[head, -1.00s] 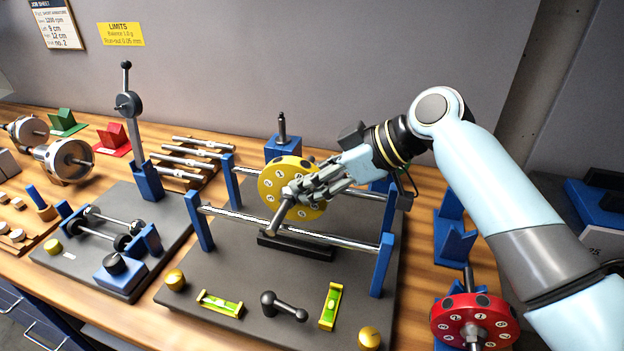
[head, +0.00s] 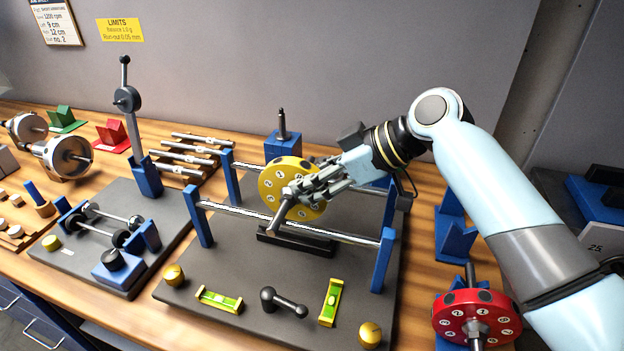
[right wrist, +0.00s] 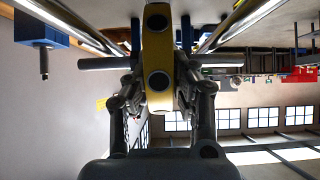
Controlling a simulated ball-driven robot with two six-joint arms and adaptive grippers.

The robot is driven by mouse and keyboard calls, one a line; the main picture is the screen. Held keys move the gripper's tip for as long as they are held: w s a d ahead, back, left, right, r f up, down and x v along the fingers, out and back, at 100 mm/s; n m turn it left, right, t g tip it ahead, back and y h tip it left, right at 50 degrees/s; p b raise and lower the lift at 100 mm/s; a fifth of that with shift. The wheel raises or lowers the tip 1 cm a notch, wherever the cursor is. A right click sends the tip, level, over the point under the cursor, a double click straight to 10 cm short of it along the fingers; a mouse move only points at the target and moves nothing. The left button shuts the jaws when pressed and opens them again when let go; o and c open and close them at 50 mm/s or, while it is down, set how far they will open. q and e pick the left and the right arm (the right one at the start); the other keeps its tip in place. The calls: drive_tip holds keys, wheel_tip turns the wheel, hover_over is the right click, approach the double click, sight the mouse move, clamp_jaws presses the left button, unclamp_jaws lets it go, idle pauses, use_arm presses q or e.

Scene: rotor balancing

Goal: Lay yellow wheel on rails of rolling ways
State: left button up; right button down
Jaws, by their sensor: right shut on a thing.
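The yellow wheel (head: 277,179), with numbers and dark holes around its face, stands upright between the two rails of the rolling ways. My right gripper (head: 314,187) is shut on it from the right side. In the right wrist view the yellow wheel (right wrist: 158,50) sits edge-on between the fingers, its grey shaft (right wrist: 105,63) running crosswise. The front rail (head: 340,237) and back rail (head: 358,192) span blue posts. The shaft's near end (head: 276,221) reaches the front rail; I cannot tell whether it touches. My left gripper is not in view.
On the dark base plate are two green levels (head: 219,301) (head: 330,302), a grey handle (head: 285,303), and brass knobs (head: 173,275). A red wheel (head: 455,320) stands at the lower right. A dial stand (head: 128,100) and shafts on blue blocks are at left.

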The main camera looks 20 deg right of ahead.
drive_tip(key=c, duration=1)
unclamp_jaws()
drive_tip(key=shift+f, duration=0.25)
drive_tip(key=shift+c, duration=0.5)
wheel_tip(320, 180, up, 9)
drive_tip(key=p, duration=0.8)
drive_tip(key=shift+r, duration=0.2)
drive_tip(key=shift+f, duration=0.1)
drive_tip(key=shift+s+d, duration=0.1)
